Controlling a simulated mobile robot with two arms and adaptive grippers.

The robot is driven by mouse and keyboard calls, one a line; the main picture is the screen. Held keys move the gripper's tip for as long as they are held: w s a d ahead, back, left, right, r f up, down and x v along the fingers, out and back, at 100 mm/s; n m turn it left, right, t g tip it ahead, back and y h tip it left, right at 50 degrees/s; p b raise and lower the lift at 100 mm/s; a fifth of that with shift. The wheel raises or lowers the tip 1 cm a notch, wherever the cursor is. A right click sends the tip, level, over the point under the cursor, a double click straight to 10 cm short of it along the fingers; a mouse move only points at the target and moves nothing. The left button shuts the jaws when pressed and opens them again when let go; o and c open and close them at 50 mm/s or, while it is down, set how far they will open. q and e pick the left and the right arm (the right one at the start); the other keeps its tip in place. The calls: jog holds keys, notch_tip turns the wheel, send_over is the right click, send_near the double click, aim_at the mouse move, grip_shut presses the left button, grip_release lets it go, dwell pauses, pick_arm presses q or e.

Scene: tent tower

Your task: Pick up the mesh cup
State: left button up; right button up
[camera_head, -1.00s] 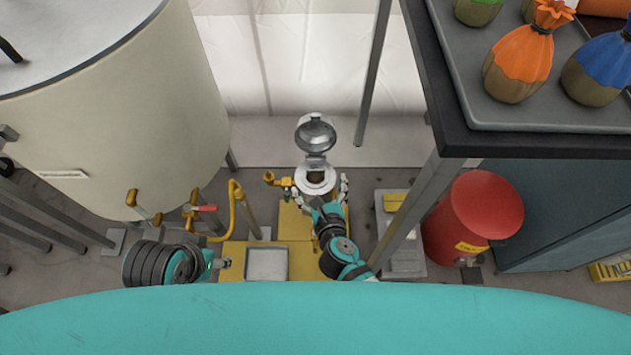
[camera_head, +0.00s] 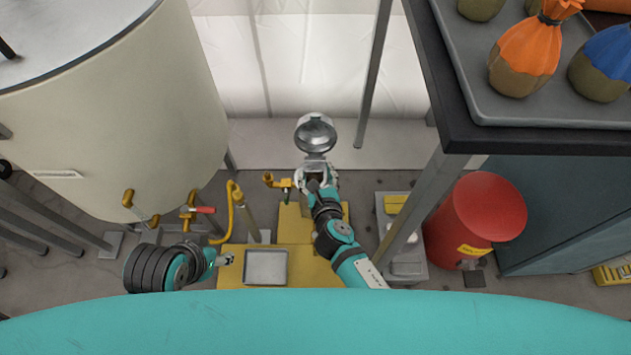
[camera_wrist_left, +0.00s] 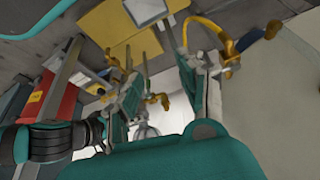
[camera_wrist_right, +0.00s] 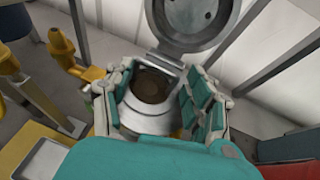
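A metal pot (camera_wrist_right: 150,108) with an open hinged lid (camera_wrist_right: 195,18) is in the right wrist view; its lid also shows in the head view (camera_head: 315,134). A dark brown round interior (camera_wrist_right: 154,85) shows in its mouth. I cannot make out the mesh cup for certain; it may be inside this pot. My right gripper (camera_wrist_right: 157,82) is open, its fingers on either side of the pot's mouth; whether they touch it I cannot tell. In the head view the right gripper and arm hide most of the pot. My left gripper (camera_wrist_left: 163,65) is open and empty, low beside a square tray (camera_head: 266,266).
A large cream tank (camera_head: 110,110) with yellow taps (camera_head: 190,212) stands left. A yellow tap (camera_head: 276,181) is beside the pot. A table (camera_head: 450,120) with wrapped jars overhangs at right, its leg (camera_head: 415,205) near my right arm. A red bin (camera_head: 478,218) stands below.

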jog(key=shift+a, duration=0.15)
jog(key=c, duration=0.9)
